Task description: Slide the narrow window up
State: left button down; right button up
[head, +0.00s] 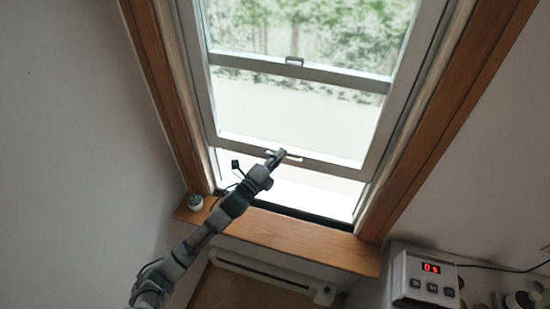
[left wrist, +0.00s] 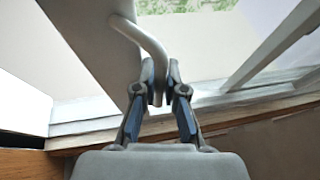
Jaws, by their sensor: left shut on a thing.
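The narrow window has a white frame, and its lower sash (head: 310,165) stands raised above the sill with an open gap beneath it. A pale curved handle (left wrist: 152,45) sits on the sash's bottom rail. My left gripper (head: 277,156) reaches up from below to this rail in the head view. In the left wrist view the fingers of the left gripper (left wrist: 159,82) are shut on the handle's lower end. A small latch (head: 294,61) shows on the rail higher up. My right gripper is not in view.
A wooden sill (head: 300,236) runs below the window, with a small potted plant (head: 195,202) at its left end. A white heater (head: 265,272) is under the sill. A white box with a red display (head: 428,278) stands at lower right.

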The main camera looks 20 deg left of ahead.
aim_at(293, 137)
pick_arm(q)
jog(key=r, duration=0.1)
jog(key=r+p, duration=0.1)
jog(key=shift+s+d+r, duration=0.15)
jog(key=shift+d+r, duration=0.2)
jog(key=shift+r+p, duration=0.65)
jog(key=shift+p, duration=0.05)
